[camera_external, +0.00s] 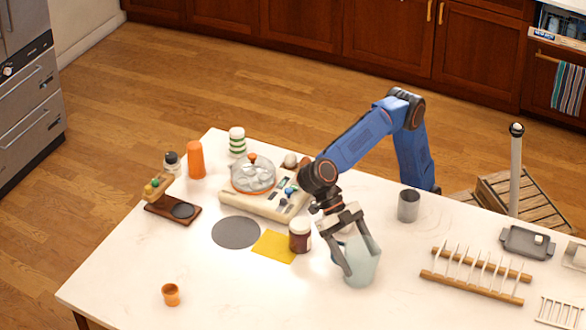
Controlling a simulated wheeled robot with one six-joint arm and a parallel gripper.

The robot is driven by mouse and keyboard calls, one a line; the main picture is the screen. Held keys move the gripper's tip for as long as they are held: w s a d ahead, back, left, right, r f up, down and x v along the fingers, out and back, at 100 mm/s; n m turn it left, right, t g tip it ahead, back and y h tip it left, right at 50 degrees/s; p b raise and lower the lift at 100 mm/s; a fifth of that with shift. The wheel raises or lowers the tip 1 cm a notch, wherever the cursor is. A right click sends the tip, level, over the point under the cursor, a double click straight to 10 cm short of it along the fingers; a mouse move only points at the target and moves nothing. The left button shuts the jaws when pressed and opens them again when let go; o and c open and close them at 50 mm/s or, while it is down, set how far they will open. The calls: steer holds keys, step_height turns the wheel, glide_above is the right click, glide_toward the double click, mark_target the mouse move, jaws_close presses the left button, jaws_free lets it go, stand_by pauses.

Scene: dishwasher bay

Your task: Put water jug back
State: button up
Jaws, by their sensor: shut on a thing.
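The water jug (361,270) is a pale blue-green vessel near the middle of the white table. It looks upright. My gripper (352,254) reaches down from above with its fingers on either side of the jug's upper part, shut on it. The fingers hide part of the jug's rim and near side. I cannot tell whether the jug's bottom touches the table or is slightly above it. A flat grey round mat (236,233) lies bare on the table to the left of the jug.
A dark jar with a pale lid (300,237) stands close left of the jug, beside a yellow cloth (273,247). A cream appliance with a clear dome (262,203) is behind. A grey cup (408,206) and wooden dish rack (472,289) are to the right. The front left table is mostly clear.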

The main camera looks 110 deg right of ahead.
steer(key=o, duration=1.3)
steer(key=v, duration=1.2)
steer(key=shift+r, duration=0.1)
